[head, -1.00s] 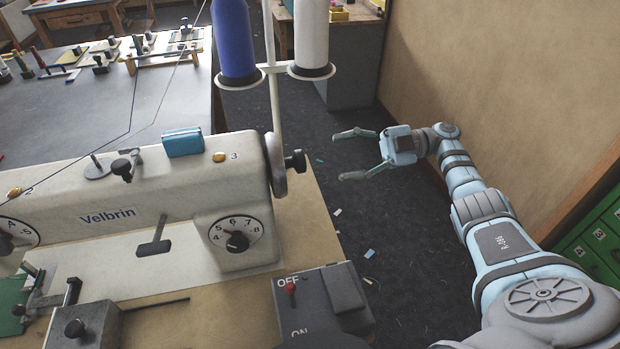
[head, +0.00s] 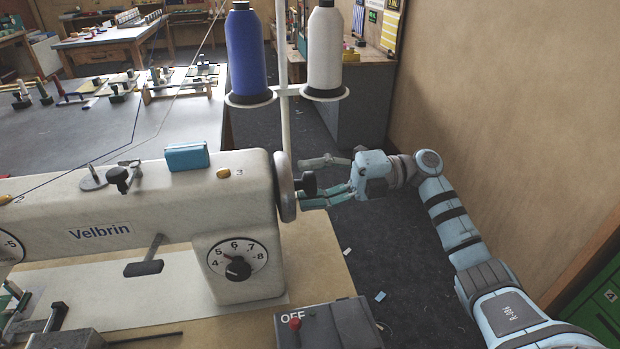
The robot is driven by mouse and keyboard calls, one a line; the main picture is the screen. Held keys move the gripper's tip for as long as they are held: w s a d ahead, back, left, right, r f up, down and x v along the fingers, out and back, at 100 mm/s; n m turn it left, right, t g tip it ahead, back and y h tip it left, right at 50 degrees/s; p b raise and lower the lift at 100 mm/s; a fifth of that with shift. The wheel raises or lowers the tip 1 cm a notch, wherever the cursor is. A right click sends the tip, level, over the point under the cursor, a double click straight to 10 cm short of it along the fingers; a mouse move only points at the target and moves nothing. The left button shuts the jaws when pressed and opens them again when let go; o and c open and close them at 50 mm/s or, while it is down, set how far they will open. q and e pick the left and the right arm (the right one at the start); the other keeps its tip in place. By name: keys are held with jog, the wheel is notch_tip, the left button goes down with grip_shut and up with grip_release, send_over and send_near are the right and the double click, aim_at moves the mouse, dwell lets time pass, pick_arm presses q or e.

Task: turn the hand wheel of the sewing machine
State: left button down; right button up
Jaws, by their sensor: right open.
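The cream sewing machine (head: 130,222) marked Velbrin stands on a pale wooden table top. Its grey hand wheel (head: 284,187) is on the right end, seen nearly edge-on, with a dark knob (head: 308,184) sticking out to the right. My right gripper (head: 312,181) is open and points left at the wheel. One finger is beyond the knob and the other is on the near side of it. I cannot tell whether the fingers touch the knob. My left gripper is not in view.
Blue (head: 247,55) and white (head: 324,50) thread cones stand on a holder behind the wheel. A switch box (head: 345,325) with a red lever is at the front right of the table. A tan wall (head: 500,110) is right of my arm.

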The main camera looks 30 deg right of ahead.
jog(key=shift+a, duration=0.2)
jog(key=shift+c, duration=0.6)
jog(key=c, duration=1.1)
jog(key=shift+o, duration=0.2)
jog(key=n+b, duration=0.2)
jog(key=b, duration=0.1)
jog(key=n+b, duration=0.2)
jog(key=b, duration=0.1)
jog(key=shift+f, duration=0.4)
jog(key=shift+r+n+b, duration=0.15)
jog(key=shift+n+b, duration=0.15)
jog(key=shift+n, duration=0.3)
jog(key=shift+r, duration=0.25)
jog(key=o, duration=1.2)
